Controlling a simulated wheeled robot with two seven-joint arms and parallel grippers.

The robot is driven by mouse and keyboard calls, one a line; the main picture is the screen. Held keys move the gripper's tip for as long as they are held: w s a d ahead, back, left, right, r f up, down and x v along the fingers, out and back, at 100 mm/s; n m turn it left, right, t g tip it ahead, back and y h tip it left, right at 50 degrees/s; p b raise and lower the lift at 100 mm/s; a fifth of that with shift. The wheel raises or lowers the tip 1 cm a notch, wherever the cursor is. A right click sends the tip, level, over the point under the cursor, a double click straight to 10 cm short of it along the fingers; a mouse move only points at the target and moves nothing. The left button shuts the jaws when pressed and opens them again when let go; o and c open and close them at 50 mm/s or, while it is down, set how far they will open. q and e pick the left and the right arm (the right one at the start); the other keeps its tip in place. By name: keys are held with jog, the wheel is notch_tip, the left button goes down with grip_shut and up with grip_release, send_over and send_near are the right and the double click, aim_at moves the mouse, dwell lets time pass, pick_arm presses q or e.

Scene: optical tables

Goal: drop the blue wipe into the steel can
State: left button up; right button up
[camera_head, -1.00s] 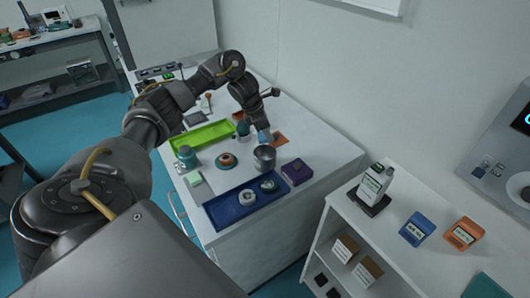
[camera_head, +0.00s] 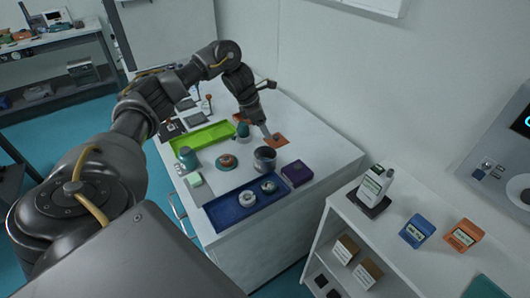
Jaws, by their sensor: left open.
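The steel can (camera_head: 264,160) stands upright on the white table, behind the blue tray. Its mouth shows, but the inside is too small and dark to make out. No blue wipe can be made out in the current view. My left gripper (camera_head: 266,135) is open, just behind the can and beside the orange mat (camera_head: 281,142), pointing down. It shows nothing between its fingers. My right gripper is not in view.
A blue tray (camera_head: 222,217) with round metal parts lies in front of the can, and a purple box (camera_head: 297,173) stands to its right. A green tray (camera_head: 205,138), a teal jar (camera_head: 187,157) and a brown round piece (camera_head: 227,161) are to the left.

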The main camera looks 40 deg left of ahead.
pick_arm(q)
jog(key=v, duration=0.7)
jog(key=shift+p, duration=0.4)
jog(key=shift+s+d, duration=0.1)
